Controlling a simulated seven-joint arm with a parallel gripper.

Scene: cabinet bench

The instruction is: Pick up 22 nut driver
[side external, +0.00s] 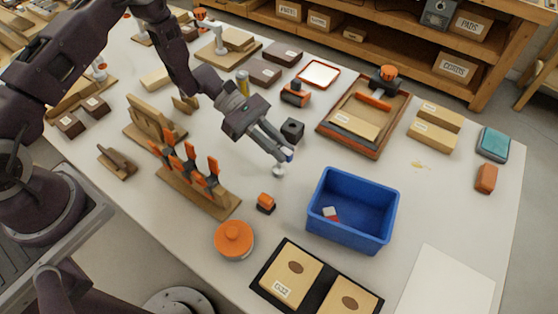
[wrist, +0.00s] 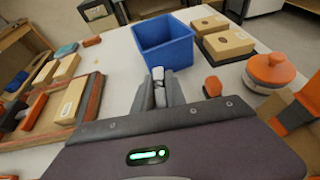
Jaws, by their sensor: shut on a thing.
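My gripper (side external: 286,157) points down over the open table, left of the blue bin. Its fingers are shut on a small pale grey piece (side external: 279,171), with a bit of blue by the fingertips. The piece also shows between the fingertips in the wrist view (wrist: 158,73). Most of it is hidden by the fingers, and I cannot read a 22 on it or tell whether it is the nut driver. It is at or just above the tabletop; I cannot tell whether it touches.
The blue bin (side external: 383,237) holds a small red and white item. A dark block (side external: 292,130) stands behind my gripper. An orange-black piece (side external: 266,202), an orange-lidded jar (side external: 234,240) and a wooden rack (side external: 222,205) with orange tools lie nearer. A framed tray (side external: 379,144) lies behind.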

